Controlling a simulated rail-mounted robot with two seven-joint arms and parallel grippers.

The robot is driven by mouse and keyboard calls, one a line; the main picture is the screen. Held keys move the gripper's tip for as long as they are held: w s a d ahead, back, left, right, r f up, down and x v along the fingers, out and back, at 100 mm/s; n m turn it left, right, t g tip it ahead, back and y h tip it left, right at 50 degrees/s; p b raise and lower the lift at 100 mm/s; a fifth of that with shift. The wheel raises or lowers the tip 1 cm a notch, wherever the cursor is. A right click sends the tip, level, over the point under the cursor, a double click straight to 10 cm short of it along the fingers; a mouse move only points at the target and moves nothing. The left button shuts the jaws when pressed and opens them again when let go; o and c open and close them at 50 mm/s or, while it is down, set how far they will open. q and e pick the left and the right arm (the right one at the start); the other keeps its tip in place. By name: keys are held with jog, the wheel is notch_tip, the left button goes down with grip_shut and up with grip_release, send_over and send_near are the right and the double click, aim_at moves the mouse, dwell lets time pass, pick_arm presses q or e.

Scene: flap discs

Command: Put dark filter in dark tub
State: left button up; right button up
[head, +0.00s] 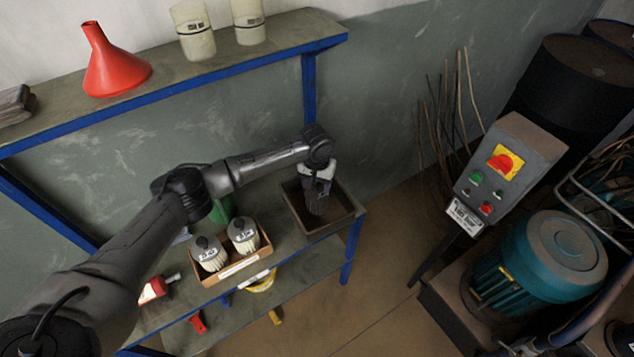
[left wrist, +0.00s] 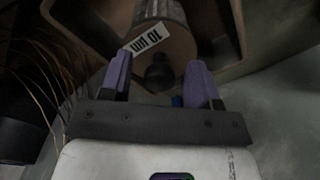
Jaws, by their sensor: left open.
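The dark filter (head: 316,204) is inside the dark tub (head: 338,226) at the right end of the lower shelf. In the left wrist view the filter (left wrist: 178,42) shows its end face, a dark knob and a white label. The tub (left wrist: 92,25) surrounds it there. My left gripper (head: 317,186) points down over the tub, directly above the filter. Its two purple fingers (left wrist: 160,75) are open and apart, on either side of the knob, with gaps to it. Whether the filter rests on the tub floor is hidden. My right gripper is not in view.
A cardboard box (head: 232,268) with two pale filters (head: 243,235) stands left of the tub. The upper shelf holds a red funnel (head: 115,65) and two pale containers (head: 193,30). A control box (head: 510,165) and teal motor (head: 555,255) stand at the right.

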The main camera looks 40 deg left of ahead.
pick_arm(q)
jog(key=shift+r, duration=0.3)
notch_tip(320, 180, up, 12)
jog(key=p, duration=0.2)
jog(key=s+d+f+m+t+h, duration=0.15)
jog(key=s+d+f+m, duration=0.45)
jog(key=s+d+f, duration=1.1)
jog(key=s+a+r+t+y, duration=0.1)
jog(key=s+t, duration=0.1)
jog(key=s, duration=1.8)
jog(key=shift+a+r+m, duration=0.2)
jog(key=shift+m, duration=0.1)
jog(key=shift+r, duration=0.1)
